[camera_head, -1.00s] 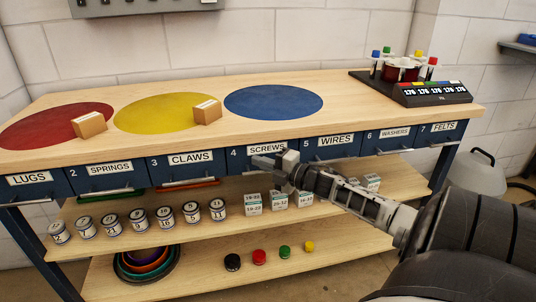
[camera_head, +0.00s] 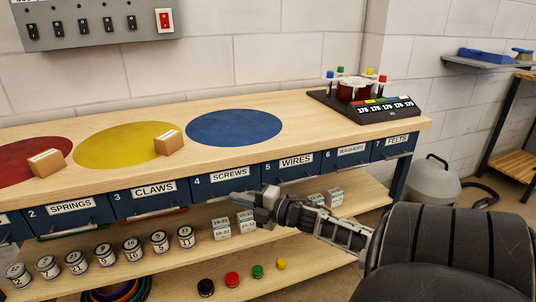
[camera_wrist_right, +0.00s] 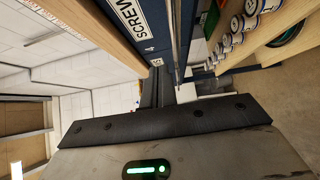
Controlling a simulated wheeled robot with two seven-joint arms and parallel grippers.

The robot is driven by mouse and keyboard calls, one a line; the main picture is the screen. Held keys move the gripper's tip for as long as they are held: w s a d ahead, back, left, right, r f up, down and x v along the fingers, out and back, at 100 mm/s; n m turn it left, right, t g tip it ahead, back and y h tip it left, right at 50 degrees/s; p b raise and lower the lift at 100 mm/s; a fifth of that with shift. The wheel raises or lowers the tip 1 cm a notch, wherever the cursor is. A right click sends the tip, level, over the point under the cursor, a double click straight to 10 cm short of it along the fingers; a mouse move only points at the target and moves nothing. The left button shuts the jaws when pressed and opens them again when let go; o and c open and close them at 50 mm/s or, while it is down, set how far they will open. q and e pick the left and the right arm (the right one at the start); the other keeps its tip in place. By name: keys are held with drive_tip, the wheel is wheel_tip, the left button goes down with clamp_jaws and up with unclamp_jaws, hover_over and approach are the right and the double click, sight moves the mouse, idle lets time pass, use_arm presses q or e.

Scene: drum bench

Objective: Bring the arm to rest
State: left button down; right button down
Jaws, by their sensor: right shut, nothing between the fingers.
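My right arm comes in from the lower right in the head view. My right gripper (camera_head: 246,197) is shut and empty, in front of the bench below the drawer labelled SCREWS (camera_head: 227,180). In the right wrist view the shut fingers (camera_wrist_right: 156,88) point toward the bench front, with the SCREWS label beside them. Whether the fingers touch the drawer front or handle I cannot tell. My left gripper is not in view.
The bench top (camera_head: 300,128) carries red, yellow and blue discs, two small boxes and a black stand (camera_head: 375,108) at right. Drawers line the front. Shelves below hold several cans (camera_head: 132,248), cartons (camera_head: 246,220) and coloured caps. A grey canister (camera_head: 432,182) stands on the floor at right.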

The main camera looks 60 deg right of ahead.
drive_tip(key=s+d, duration=0.1)
drive_tip(key=s, duration=0.5)
drive_tip(key=shift+s, duration=0.2)
drive_tip(key=shift+f, duration=0.15)
